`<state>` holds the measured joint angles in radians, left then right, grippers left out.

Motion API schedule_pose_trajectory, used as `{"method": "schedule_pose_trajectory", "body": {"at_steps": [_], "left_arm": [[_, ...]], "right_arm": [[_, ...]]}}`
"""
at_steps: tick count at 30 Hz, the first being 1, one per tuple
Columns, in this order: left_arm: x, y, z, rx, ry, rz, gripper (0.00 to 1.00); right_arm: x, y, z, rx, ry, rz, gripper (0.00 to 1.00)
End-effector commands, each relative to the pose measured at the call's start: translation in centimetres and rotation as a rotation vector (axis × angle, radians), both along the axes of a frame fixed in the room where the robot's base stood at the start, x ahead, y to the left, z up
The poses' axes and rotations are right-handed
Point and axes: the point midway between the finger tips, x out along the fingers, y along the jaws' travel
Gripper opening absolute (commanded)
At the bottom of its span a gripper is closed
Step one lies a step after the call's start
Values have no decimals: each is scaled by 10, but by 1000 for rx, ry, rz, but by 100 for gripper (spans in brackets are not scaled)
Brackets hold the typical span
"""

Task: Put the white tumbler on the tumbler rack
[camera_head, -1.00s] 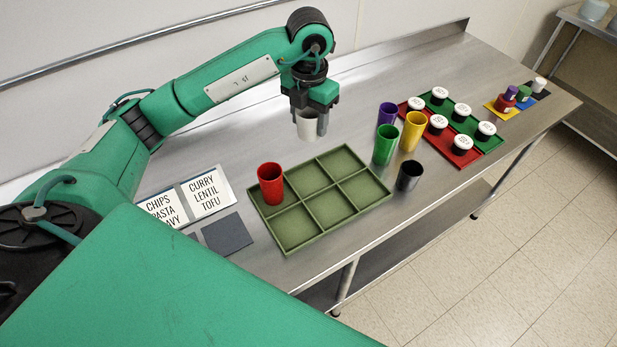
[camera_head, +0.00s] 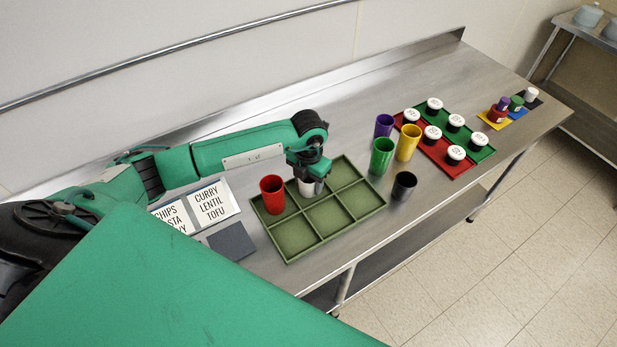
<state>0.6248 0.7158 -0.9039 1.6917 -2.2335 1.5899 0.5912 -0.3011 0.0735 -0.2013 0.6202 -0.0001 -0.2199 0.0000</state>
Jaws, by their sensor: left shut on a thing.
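The white tumbler (camera_head: 308,188) is between the fingers of my left gripper (camera_head: 309,178), which is shut on it. The tumbler is upright at the back middle compartment of the green tumbler rack (camera_head: 297,249). Its upper part is hidden by the gripper, and I cannot tell whether its base touches the rack floor. A red tumbler (camera_head: 272,194) stands in the back left compartment, just left of the white one. The other compartments that I can see look empty. My right gripper is not in view.
Purple (camera_head: 384,126), green (camera_head: 382,157), yellow (camera_head: 407,143) and black (camera_head: 404,186) tumblers stand right of the rack. Beyond them, white-lidded jars stand on red (camera_head: 462,169) and green mats. Label cards (camera_head: 210,203) and a dark grey square (camera_head: 231,241) lie to the left.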

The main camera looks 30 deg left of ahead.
Motion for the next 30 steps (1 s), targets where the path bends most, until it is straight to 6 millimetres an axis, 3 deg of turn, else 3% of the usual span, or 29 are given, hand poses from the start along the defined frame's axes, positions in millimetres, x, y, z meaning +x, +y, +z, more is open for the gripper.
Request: {"method": "schedule_pose_trajectory", "body": {"at_steps": [11, 12, 15, 26, 30], "left_arm": [[0, 0, -7, 0, -1, 0, 30], [0, 0, -5, 0, -1, 0, 58], [0, 0, -5, 0, -1, 0, 74], [0, 0, 0, 0, -1, 0, 74], [2, 0, 15, -1, -6, 0, 74]], "right_arm": [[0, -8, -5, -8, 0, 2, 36], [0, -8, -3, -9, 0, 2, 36], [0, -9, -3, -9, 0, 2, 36], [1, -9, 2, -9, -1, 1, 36], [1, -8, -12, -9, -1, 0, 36]]}}
